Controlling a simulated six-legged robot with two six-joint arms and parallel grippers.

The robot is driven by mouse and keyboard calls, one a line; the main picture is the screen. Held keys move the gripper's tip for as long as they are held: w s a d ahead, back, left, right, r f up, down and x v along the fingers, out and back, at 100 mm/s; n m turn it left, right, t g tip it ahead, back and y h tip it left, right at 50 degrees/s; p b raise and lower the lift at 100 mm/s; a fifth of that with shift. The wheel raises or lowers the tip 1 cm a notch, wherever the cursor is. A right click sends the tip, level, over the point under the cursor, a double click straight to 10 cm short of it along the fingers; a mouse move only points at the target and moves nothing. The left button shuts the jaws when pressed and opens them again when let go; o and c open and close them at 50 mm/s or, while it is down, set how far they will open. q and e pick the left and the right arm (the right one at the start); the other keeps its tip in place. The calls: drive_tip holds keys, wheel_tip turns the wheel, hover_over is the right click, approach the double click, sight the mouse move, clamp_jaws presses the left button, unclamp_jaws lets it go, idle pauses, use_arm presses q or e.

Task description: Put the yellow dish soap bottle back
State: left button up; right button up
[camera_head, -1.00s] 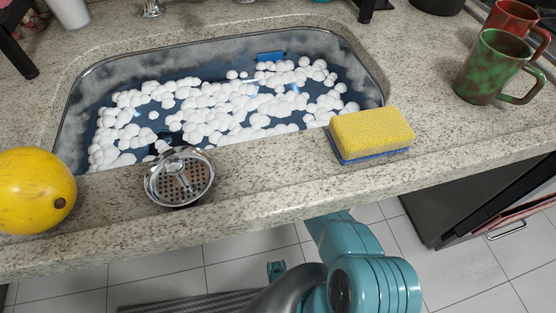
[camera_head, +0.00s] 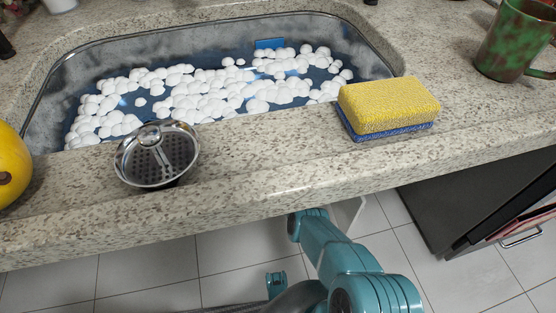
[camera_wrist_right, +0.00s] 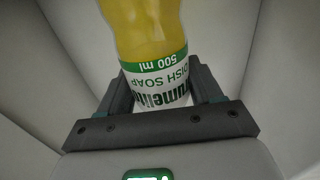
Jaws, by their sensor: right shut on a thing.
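In the right wrist view, the yellow dish soap bottle (camera_wrist_right: 145,28) has a white and green label that reads upside down in the picture. My right gripper (camera_wrist_right: 160,78) is shut on it around the label, with one finger on each side. The bottle's far end runs out of the top of the picture. In the head view the bottle and the right gripper are hidden. My teal arm reaches in below the counter's front edge there. My left gripper is in neither view.
Pale flat panels (camera_wrist_right: 60,95) surround the bottle closely. On the counter (camera_head: 255,175) are a yellow-blue sponge (camera_head: 388,103), a metal strainer (camera_head: 157,155), a yellow fruit (camera_head: 10,168) and a green mug (camera_head: 512,45). The sink (camera_head: 60,75) holds white foam. A dark appliance (camera_head: 470,190) stands at right.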

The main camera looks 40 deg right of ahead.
drive_tip(key=o, duration=1.6)
use_arm(q)
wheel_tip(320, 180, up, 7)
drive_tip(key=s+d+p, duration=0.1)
drive_tip(key=p, duration=0.6)
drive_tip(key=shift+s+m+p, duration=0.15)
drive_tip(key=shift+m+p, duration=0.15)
drive_tip(key=shift+p, duration=0.05)
use_arm(e)
drive_tip(key=v, duration=1.2)
drive_tip(key=shift+r, duration=0.1)
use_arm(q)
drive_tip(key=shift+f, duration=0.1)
